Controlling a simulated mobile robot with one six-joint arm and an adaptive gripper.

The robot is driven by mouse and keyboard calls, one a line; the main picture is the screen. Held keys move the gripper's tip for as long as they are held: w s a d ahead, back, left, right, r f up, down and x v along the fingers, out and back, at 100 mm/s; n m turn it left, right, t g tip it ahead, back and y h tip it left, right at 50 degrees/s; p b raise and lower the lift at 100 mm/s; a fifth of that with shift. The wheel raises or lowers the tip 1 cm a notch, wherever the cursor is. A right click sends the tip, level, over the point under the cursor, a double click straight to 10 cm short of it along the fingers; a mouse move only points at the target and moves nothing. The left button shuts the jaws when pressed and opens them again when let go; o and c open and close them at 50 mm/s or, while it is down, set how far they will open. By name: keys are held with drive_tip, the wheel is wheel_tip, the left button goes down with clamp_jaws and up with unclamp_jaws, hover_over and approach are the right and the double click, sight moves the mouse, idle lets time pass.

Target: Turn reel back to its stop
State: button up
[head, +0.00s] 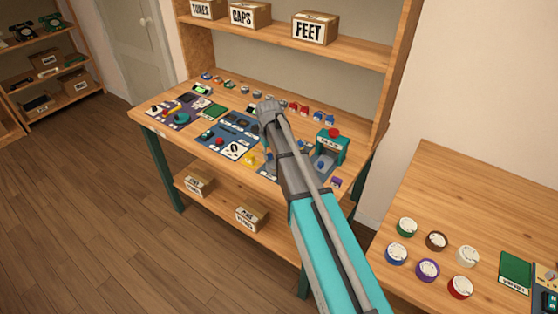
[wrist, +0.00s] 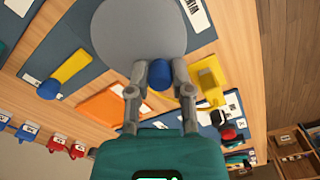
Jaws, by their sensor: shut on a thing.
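The reel (wrist: 135,30) shows in the wrist view as a large grey disc at the top, with a blue knob (wrist: 158,77) at its lower edge. My gripper (wrist: 160,72) has its two grey fingers shut on this blue knob, one on either side. A white label beside the disc shows part of a word. In the head view my arm covers the middle of the workbench (head: 150,118), so the reel and the grip on it cannot be made out there.
Close to my fingers are a yellow part (wrist: 210,80), an orange block (wrist: 98,106) and a yellow lever (wrist: 70,68) with a blue end. A teal press-like stand (head: 331,146) with a red top stands right of my arm. Several small coloured phones line the bench's back.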

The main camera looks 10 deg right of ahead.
sight(273, 166)
drive_tip(key=shift+s+a, duration=0.15)
drive_tip(key=shift+s, duration=0.15)
drive_tip(key=shift+s+a, duration=0.1)
drive_tip(key=shift+s, duration=0.3)
idle(0.7)
drive_tip(key=shift+s, duration=0.25)
drive_tip(key=shift+s+d, duration=0.2)
drive_tip(key=shift+s, duration=0.4)
idle(0.6)
drive_tip(key=shift+s+d, duration=0.25)
drive_tip(key=shift+s, duration=0.05)
idle(0.4)
drive_tip(key=o, duration=0.6)
drive_tip(key=shift+o, duration=0.2)
